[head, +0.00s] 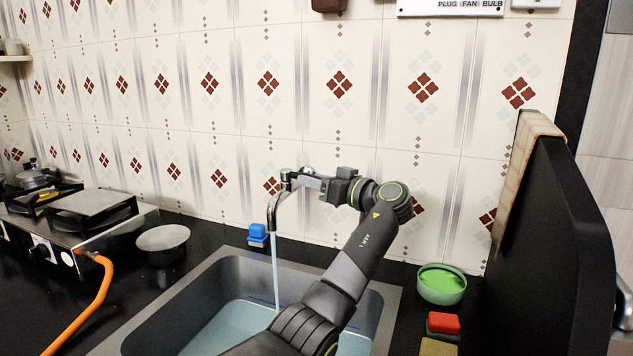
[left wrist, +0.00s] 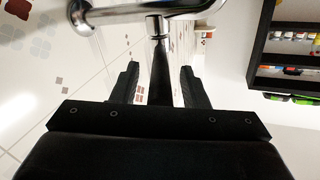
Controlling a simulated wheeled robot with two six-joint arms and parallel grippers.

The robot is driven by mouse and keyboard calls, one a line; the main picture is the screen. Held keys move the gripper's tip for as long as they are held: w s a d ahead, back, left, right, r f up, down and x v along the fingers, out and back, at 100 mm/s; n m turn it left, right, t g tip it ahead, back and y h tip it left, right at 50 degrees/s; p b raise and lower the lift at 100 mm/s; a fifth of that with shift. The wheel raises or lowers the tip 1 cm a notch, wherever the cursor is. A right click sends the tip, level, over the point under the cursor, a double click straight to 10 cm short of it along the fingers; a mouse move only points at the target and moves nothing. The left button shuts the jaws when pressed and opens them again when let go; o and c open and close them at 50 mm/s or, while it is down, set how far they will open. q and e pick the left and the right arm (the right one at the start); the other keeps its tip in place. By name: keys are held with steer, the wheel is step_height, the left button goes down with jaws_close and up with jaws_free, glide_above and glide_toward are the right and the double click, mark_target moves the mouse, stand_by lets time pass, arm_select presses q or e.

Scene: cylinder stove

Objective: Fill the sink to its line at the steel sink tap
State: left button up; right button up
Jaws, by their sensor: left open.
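The steel tap (head: 274,212) curves over the sink (head: 187,293), and a thin water stream (head: 276,275) falls from its spout. Pale blue water (head: 235,325) covers the sink floor. My left gripper (head: 297,179) is at the top of the tap by the wall. In the left wrist view, the open fingers (left wrist: 162,85) stand on either side of a slim dark lever (left wrist: 159,65) under the chrome tap pipe (left wrist: 150,12). I cannot tell whether they touch it. My right gripper is out of view.
A stove (head: 85,215) with an orange hose (head: 98,300) and a round pan (head: 163,240) stand left. A blue sponge-like block (head: 258,232) sits behind the sink. A green bowl (head: 441,284), a red block (head: 443,322) and a tall black panel (head: 550,240) are right.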

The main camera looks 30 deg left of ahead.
arm_select(q)
steer(key=shift+d, duration=0.4)
steer(key=b+v, duration=0.2)
steer(key=v, duration=1.4)
steer(key=shift+s+d, duration=0.2)
steer(key=shift+d, duration=0.05)
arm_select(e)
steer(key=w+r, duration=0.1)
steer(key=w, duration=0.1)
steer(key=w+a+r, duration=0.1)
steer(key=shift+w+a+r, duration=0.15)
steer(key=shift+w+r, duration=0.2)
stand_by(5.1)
